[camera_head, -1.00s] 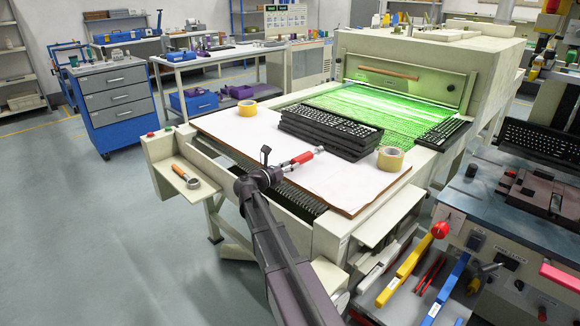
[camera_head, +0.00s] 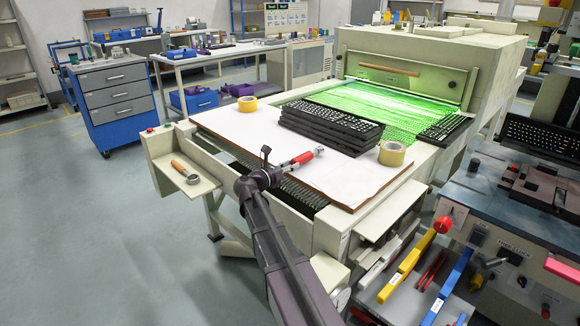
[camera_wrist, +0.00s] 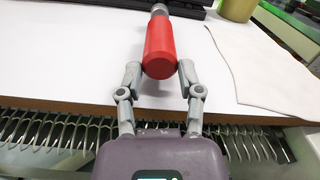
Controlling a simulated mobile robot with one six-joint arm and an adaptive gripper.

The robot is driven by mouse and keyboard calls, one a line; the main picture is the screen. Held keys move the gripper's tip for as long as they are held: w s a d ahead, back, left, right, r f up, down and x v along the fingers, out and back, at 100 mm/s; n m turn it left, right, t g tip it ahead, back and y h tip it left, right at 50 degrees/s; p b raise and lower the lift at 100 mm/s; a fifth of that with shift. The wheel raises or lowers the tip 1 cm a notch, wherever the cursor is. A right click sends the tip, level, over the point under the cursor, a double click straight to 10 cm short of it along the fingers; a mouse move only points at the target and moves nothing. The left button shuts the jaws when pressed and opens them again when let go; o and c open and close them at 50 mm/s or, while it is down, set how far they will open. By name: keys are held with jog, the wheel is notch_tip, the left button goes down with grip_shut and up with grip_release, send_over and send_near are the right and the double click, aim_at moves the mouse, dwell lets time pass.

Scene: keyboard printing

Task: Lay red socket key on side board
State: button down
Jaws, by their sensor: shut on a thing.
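The red socket key (camera_head: 303,159) has a red cylindrical handle and a grey metal socket end. It points away from my wrist, over the white sheet on the press table. In the wrist view, the two fingertips of my gripper (camera_wrist: 160,74) are shut on the near end of its red handle (camera_wrist: 161,42). I cannot tell whether the key touches the sheet. A small cream side board (camera_head: 203,184) juts from the left of the table, with an orange-handled tool (camera_head: 181,170) on it.
The side board's front part is bare. Open floor lies at left.

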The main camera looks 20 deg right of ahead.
jog(key=shift+f+b, duration=0.4)
jog(key=shift+f, duration=0.05)
dwell(0.7)
jog(key=shift+c, duration=0.9)
grip_release()
jog(key=shift+a, duration=0.1)
jog(key=shift+v, duration=3.4)
jog(key=shift+r, duration=0.1)
jog(key=v, duration=1.2)
